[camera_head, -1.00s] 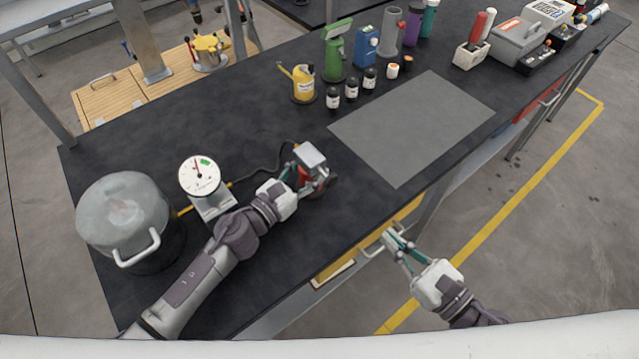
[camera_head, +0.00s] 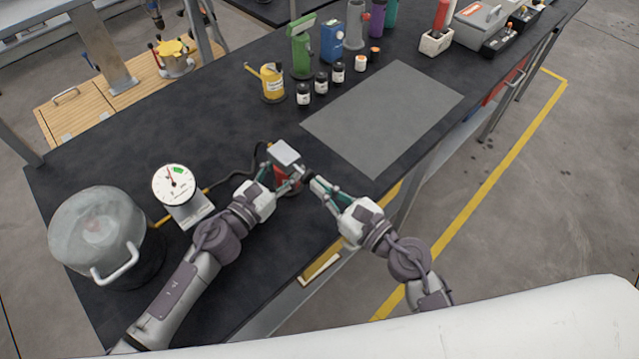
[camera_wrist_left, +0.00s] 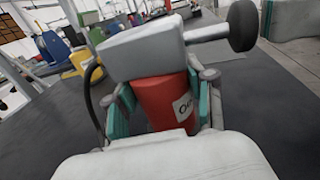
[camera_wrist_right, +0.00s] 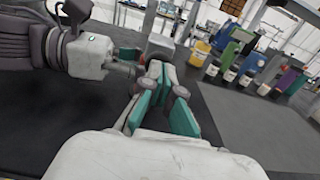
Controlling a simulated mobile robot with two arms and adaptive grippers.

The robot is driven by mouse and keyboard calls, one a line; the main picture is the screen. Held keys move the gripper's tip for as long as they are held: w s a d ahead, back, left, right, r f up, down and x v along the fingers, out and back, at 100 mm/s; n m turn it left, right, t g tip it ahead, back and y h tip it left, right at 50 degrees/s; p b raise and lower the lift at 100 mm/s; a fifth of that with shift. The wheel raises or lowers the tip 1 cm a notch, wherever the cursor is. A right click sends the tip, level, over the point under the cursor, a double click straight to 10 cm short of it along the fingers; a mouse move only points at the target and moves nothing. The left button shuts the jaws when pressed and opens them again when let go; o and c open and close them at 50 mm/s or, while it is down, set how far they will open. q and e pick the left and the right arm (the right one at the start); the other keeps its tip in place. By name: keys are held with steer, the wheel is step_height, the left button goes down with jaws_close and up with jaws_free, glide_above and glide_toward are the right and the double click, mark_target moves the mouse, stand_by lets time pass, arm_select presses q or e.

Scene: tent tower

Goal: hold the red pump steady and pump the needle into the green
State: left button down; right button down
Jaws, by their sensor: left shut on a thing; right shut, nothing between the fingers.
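The red pump (camera_head: 282,177) stands on the dark bench, with a grey block head (camera_head: 285,153). My left gripper (camera_head: 277,178) is shut around its red body (camera_wrist_left: 162,100), one finger on each side. A lever with a black knob (camera_wrist_left: 243,25) sticks out of the head. My right gripper (camera_head: 312,181) is shut and empty, its tips close beside the pump; I cannot tell if they touch the lever. It also shows in the right wrist view (camera_wrist_right: 160,75). The gauge (camera_head: 174,184) has a red needle pointing up and slightly left, left of the green patch (camera_head: 178,170).
A dark hose (camera_head: 232,176) runs between pump and gauge. A yellow can (camera_head: 271,84) and several small bottles (camera_head: 321,82) stand behind. A bare grey mat (camera_head: 385,115) lies to the right.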

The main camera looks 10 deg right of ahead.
mark_target(310, 179)
steer(key=shift+w+a, duration=0.25)
steer(key=shift+w, duration=0.1)
steer(key=shift+x, duration=1.6)
arm_select(q)
steer(key=shift+s+d, duration=0.1)
arm_select(e)
steer(key=shift+s, duration=0.1)
steer(key=shift+s+d, duration=0.15)
steer(key=v, duration=1.3)
steer(key=shift+s+d, duration=0.15)
steer(key=shift+s, duration=0.1)
